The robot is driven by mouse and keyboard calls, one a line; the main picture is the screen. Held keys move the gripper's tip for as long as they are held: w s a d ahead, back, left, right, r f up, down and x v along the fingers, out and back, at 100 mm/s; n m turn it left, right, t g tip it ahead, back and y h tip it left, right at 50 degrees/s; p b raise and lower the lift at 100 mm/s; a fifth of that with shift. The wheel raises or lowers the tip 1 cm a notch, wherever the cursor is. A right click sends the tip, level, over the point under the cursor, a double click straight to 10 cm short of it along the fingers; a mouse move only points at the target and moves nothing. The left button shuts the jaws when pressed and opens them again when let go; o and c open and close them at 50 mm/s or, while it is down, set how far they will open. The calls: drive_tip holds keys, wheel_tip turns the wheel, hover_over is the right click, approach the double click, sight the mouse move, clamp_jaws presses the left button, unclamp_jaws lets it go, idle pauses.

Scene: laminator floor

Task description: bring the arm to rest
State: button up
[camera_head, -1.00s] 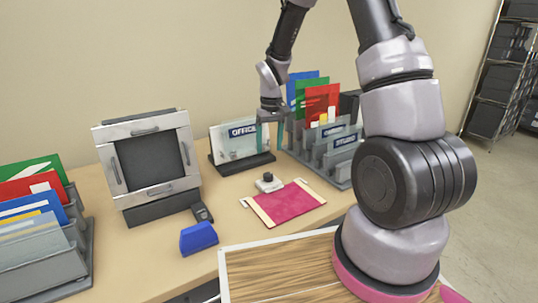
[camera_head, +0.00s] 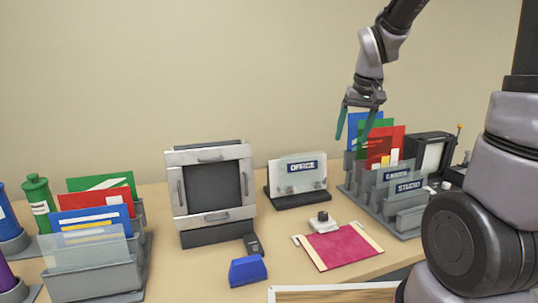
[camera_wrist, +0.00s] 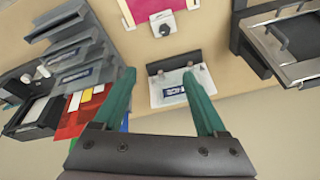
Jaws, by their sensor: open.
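My gripper (camera_head: 357,119) is open, with its two green fingers apart and nothing between them. In the head view it hangs in the air above the right-hand rack (camera_head: 405,213) of coloured sheets, pointing down. In the wrist view my gripper (camera_wrist: 163,85) has its fingers on either side of the clear OFFICE sign (camera_wrist: 172,92), which stands on the table below, apart from them. The OFFICE sign (camera_head: 303,166) also shows in the head view, left of my gripper.
A silver-framed press (camera_head: 212,187) stands centre left. A left rack (camera_head: 95,281) holds coloured sheets, with bottles (camera_head: 38,203) beside it. A pink sheet (camera_head: 342,246), a small white device (camera_head: 322,222) and a blue block (camera_head: 247,271) lie in front. The air above the press is clear.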

drive_tip(key=s+d+r+m+t, duration=0.1)
drive_tip(key=s+r+t, duration=0.1)
drive_tip(key=s+r, duration=0.3)
drive_tip(key=s+r+m+t+y, duration=0.1)
drive_tip(key=s+r+m+t, duration=0.1)
drive_tip(key=s+r, duration=0.4)
drive_tip(key=s, duration=0.4)
drive_tip(key=shift+s+d, duration=0.35)
drive_tip(key=shift+d, duration=0.05)
drive_tip(key=shift+r, duration=0.1)
